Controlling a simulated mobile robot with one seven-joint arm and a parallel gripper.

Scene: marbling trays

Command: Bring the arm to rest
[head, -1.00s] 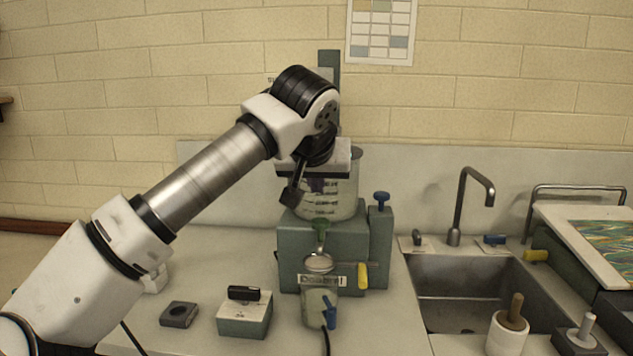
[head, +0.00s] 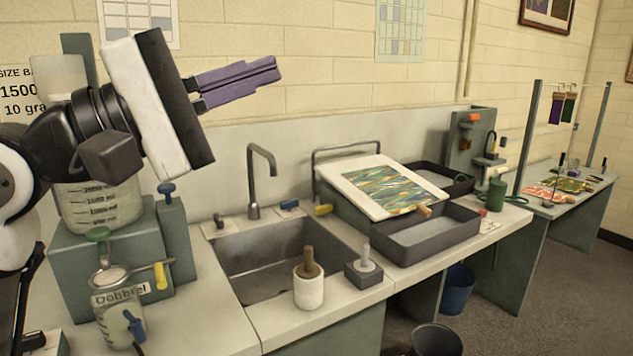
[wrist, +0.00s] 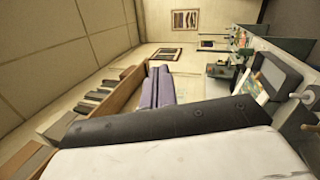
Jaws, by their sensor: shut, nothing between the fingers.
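My gripper (head: 276,69) is at the upper left of the head view, raised in front of the brick wall and above the sink. Its two purple fingers lie together, shut with nothing between them, and point right and slightly up. In the wrist view, my gripper (wrist: 162,70) also shows its purple fingers side by side and empty. My arm enters from the left edge of the head view and partly covers the measuring jug (head: 97,207).
The sink (head: 235,235) with its faucet (head: 265,170) lies below. Right of it are a marbled sheet on a tilted board (head: 350,175) and a dark tray (head: 395,255). A white pot (head: 308,290) stands on the front counter. Air around my fingers looks clear.

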